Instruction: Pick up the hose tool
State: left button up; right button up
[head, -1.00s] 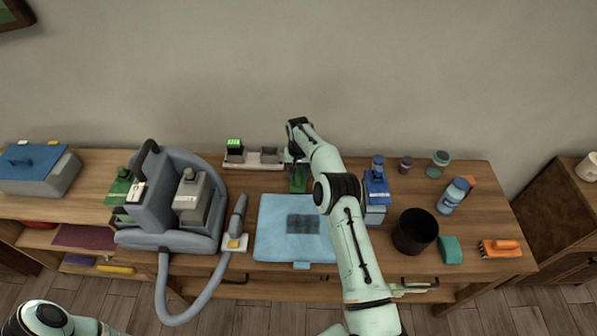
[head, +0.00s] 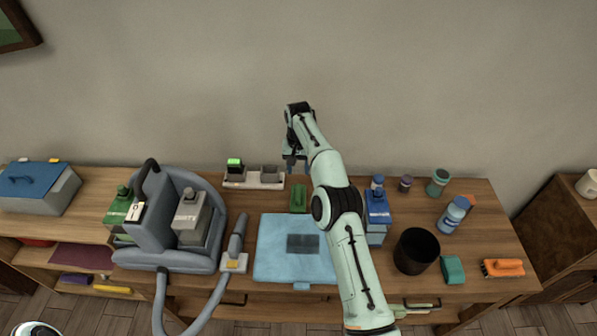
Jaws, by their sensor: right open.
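The hose tool (head: 237,245) is a grey nozzle with a pale, yellow-marked block at its base. It stands on the wooden table, just right of the grey cleaning machine (head: 153,235), and its grey hose (head: 200,318) loops down past the table's front edge. My right gripper (head: 291,166) is open and empty near the back of the table, above and behind a green brush-like item (head: 298,198). It is well apart from the hose tool, to its right and farther back. My left gripper is out of view; only a bit of my left arm shows at the bottom left.
A light blue cloth (head: 265,262) with a dark patch lies right of the hose tool. A charger-like tray (head: 253,181) stands behind. Blue bottles, a black cup (head: 416,251), a green sponge (head: 453,269) and an orange brush (head: 503,268) occupy the right side.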

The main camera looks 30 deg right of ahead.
aim_at(235, 248)
jog(key=k, duration=1.5)
